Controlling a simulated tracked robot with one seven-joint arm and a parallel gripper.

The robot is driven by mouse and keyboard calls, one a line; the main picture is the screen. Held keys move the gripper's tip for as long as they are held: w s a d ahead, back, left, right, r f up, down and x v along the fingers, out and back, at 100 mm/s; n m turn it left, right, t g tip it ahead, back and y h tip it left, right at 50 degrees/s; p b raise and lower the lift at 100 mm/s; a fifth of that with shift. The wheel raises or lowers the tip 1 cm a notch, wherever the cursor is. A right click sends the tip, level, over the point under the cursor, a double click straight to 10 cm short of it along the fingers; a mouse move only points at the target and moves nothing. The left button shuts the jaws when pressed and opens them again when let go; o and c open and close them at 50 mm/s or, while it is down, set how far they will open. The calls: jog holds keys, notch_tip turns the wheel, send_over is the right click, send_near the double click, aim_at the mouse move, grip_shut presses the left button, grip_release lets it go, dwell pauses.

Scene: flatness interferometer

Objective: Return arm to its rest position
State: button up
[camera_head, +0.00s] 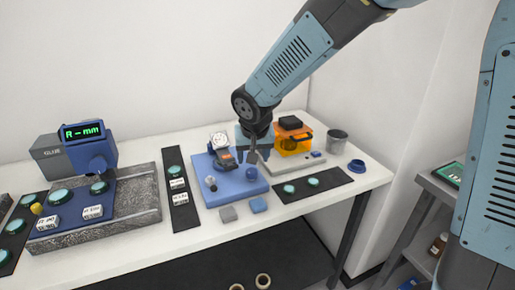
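My arm reaches in from the upper right, and my gripper (257,157) points down over the blue fixture plate (213,189) on the white table. Its dark fingers look spread apart, with nothing visible between them. It hangs above a round blue knob (251,174), close to the dial gauge (220,143) on its left and the orange unit (290,138) on its right. Whether the fingers touch anything is not clear. The arm is bent, with its upper links at the right edge of the view.
A grey granite block (146,191) with a blue instrument showing a green readout (82,131) stands left. A metal cup (337,141) and blue ring (357,166) are at the right end. A side shelf (437,184) stands right.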

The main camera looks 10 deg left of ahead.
jog(key=s+d+r+m, duration=0.15)
jog(key=d+r, duration=0.35)
jog(key=d, duration=0.5)
jog(key=s+d+r+m, duration=0.1)
jog(key=s+d+r, duration=0.1)
jog(key=d+r, duration=0.65)
jog(key=s+d+r+t+h, duration=0.1)
jog(key=s+d, duration=1.3)
jog(key=d, duration=0.1)
jog(key=shift+m, duration=0.35)
